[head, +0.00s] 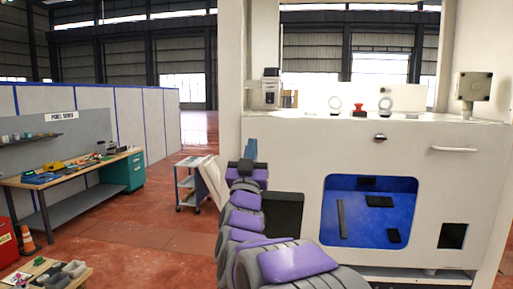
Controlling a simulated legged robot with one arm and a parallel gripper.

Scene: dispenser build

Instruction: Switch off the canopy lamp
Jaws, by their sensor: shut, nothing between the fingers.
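A large white dispenser cabinet (290,150) fills the right half of the head view. A grey box (473,87) with a small dark spot on its face stands on a short post at the cabinet's top right. I cannot tell whether it is the lamp switch. No canopy lamp can be made out; the upper part of the machine runs out of the picture. My gripper (250,150) is at the far end of my purple and grey arm, in front of the cabinet's left edge. It is shut and empty, well left of the grey box.
The cabinet top carries a red knob (357,109), two ring-shaped parts and a small grey and black device (270,88). A handle (453,149) sticks out in front. A blue recess (369,215) holds dark pieces. A cart (187,181) and workbench (75,170) stand left.

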